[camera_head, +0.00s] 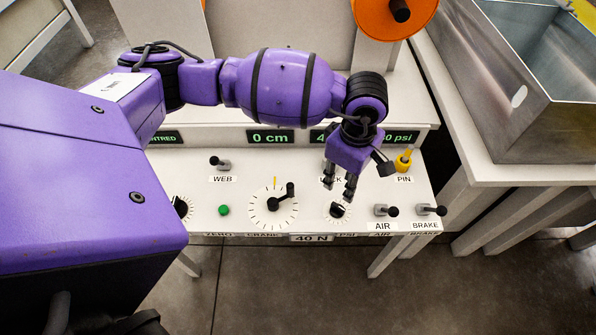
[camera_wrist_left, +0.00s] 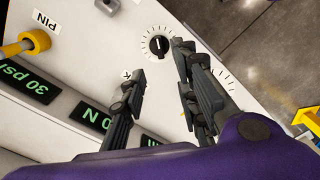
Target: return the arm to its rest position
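My purple left arm (camera_head: 285,85) reaches in from the left over the white control panel (camera_head: 240,185). My left gripper (camera_head: 339,188) points down just above the small black dial knob (camera_head: 338,210) on the panel's right half. In the left wrist view the two dark fingers of the left gripper (camera_wrist_left: 158,60) stand apart with nothing between them. The dial knob (camera_wrist_left: 158,46) shows beyond the fingertips, and I see no clear contact with it. My right gripper is not in view.
A crank dial (camera_head: 275,203), a green button (camera_head: 223,210), a WEB lever (camera_head: 221,163), a yellow pin (camera_head: 403,161), and AIR (camera_head: 385,210) and BRAKE (camera_head: 431,209) levers surround the gripper. Displays (camera_head: 270,136) line the panel's back. A metal bath (camera_head: 535,110) stands right.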

